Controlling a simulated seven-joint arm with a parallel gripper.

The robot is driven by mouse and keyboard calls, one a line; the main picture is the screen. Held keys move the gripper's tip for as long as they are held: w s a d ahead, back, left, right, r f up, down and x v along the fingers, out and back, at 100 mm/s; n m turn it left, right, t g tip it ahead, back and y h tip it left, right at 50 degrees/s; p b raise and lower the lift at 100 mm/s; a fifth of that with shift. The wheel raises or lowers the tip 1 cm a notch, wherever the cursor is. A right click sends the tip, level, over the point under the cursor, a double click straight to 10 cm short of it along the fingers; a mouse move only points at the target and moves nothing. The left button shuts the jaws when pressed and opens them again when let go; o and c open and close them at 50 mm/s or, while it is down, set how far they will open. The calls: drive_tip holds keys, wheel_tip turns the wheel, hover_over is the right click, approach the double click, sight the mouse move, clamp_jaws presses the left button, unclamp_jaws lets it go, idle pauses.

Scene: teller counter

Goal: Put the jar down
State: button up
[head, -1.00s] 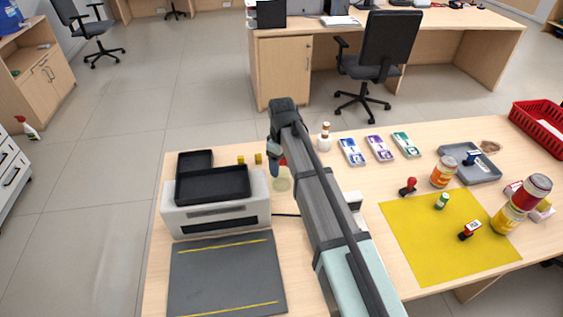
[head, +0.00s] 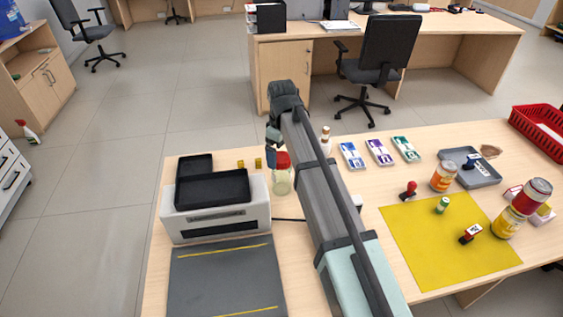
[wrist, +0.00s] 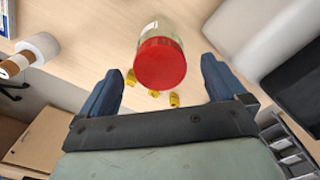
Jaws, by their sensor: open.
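The jar (head: 281,183) is clear glass with a red lid. It stands upright on the counter, just right of the grey-white machine, and my arm partly covers it in the head view. In the wrist view its red lid (wrist: 160,64) faces the camera, with the pale glass body behind it. My gripper (wrist: 162,68) is open, its two blue fingers spread to the left and right of the lid with gaps on both sides. In the head view the gripper (head: 272,150) is at the lid's upper left.
The machine (head: 215,222) with black trays stands close left of the jar. Small yellow blocks (head: 257,163) lie behind it.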

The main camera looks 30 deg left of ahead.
drive_tip(key=shift+r, duration=2.85)
